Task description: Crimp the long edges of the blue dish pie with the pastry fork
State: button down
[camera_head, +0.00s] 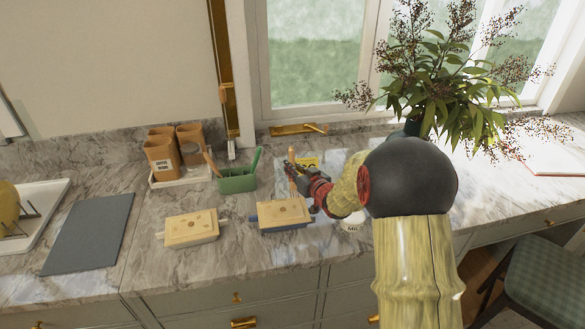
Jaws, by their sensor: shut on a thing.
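The blue dish pie (281,214) sits on the counter left of my forearm, with pale crust on top and a little blue showing at its edges. My gripper (293,178), red and black, is at the far side of this pie, over or near its back edge. It is shut on a thin light-brown upright handle, which looks like the pastry fork (292,187). The fork's tines are too small to make out, and I cannot tell whether they touch the crust.
A second pie in a pale dish (192,228) stands to the left. Behind are a green utensil holder (237,180) and brown canisters (161,156) on a tray. A small white pot (352,223) is near my forearm. A dark board (88,235) lies left.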

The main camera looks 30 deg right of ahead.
aim_at(290, 152)
jog(key=shift+f+b, duration=0.3)
jog(key=shift+f, duration=0.2)
dwell(0.8)
jog(key=shift+r+p, duration=2.5)
jog(key=shift+r, duration=1.15)
jog(key=shift+a+f, duration=0.1)
jog(key=shift+f, duration=0.05)
